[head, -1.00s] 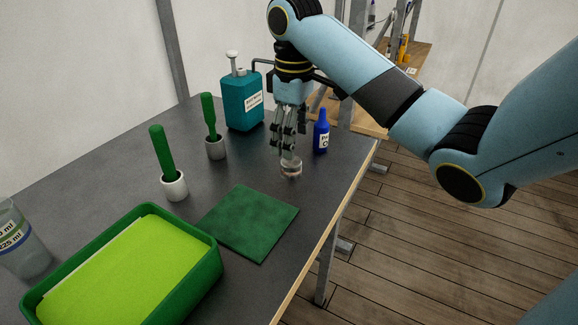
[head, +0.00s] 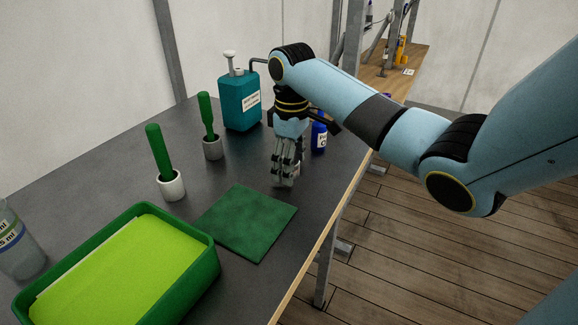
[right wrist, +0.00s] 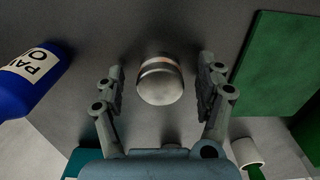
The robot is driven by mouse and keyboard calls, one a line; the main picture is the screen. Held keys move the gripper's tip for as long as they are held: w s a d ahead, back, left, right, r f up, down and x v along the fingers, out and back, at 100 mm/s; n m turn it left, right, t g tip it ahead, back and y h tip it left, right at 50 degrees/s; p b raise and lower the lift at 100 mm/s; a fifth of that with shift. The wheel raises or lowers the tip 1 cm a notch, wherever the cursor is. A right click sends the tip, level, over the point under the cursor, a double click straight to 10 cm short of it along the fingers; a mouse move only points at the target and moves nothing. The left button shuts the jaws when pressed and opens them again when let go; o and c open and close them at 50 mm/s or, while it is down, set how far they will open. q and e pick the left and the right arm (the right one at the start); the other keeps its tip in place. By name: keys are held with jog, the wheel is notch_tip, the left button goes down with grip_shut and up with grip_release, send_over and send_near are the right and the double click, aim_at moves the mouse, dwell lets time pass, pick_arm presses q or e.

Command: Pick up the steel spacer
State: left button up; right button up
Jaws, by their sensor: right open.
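The steel spacer (right wrist: 160,82) is a short, shiny round cylinder standing on the dark table. In the right wrist view it sits between the two spread fingers of my right gripper (right wrist: 161,85), with a gap on each side. In the head view my right gripper (head: 284,182) points down close to the tabletop and hides most of the spacer. My right gripper is open and holds nothing. My left gripper is not in view.
A blue bottle (head: 319,138) stands just behind my right gripper, and a teal canister (head: 239,103) is further back. A green mat (head: 246,222) lies in front. Two green-handled tools in white cups (head: 171,186) stand left. A green tray (head: 190,285) is front left.

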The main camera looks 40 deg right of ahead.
jog(key=c, duration=1.4)
jog(key=shift+o, duration=0.2)
